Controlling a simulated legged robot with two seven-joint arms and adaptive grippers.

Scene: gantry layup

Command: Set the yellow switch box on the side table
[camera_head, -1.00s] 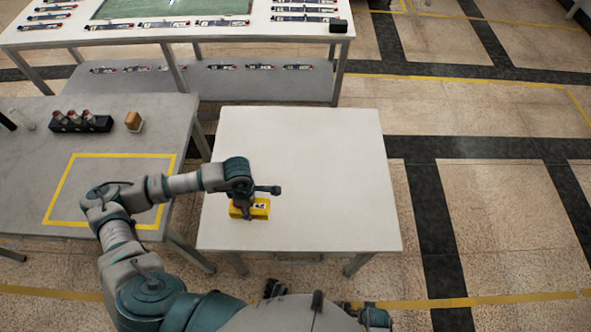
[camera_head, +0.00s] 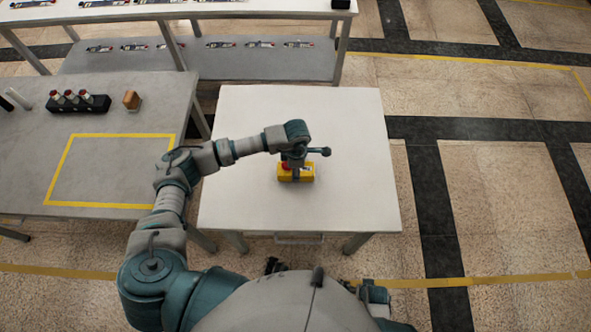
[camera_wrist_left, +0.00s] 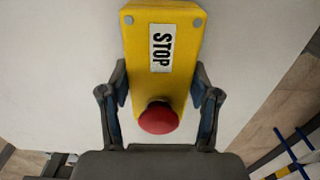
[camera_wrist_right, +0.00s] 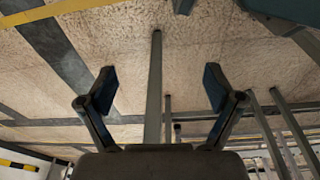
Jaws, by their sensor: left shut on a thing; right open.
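The yellow switch box (camera_head: 304,174) has a red button and a STOP label. It is over the middle of the white side table (camera_head: 345,125); I cannot tell whether it touches the top. My left gripper (camera_head: 290,168) is above it and shut on it. In the left wrist view the fingers (camera_wrist_left: 160,105) press the sides of the yellow box (camera_wrist_left: 172,75) near its red button (camera_wrist_left: 158,118). My right gripper (camera_wrist_right: 160,90) is open and empty in the right wrist view, with floor and table legs beyond it.
A grey table (camera_head: 110,180) with a yellow taped rectangle stands at the left. It holds a black rack (camera_head: 80,103) of red-topped items and a small brown block (camera_head: 131,100). A long bench with a lower shelf (camera_head: 240,62) is behind. The side table's top is otherwise clear.

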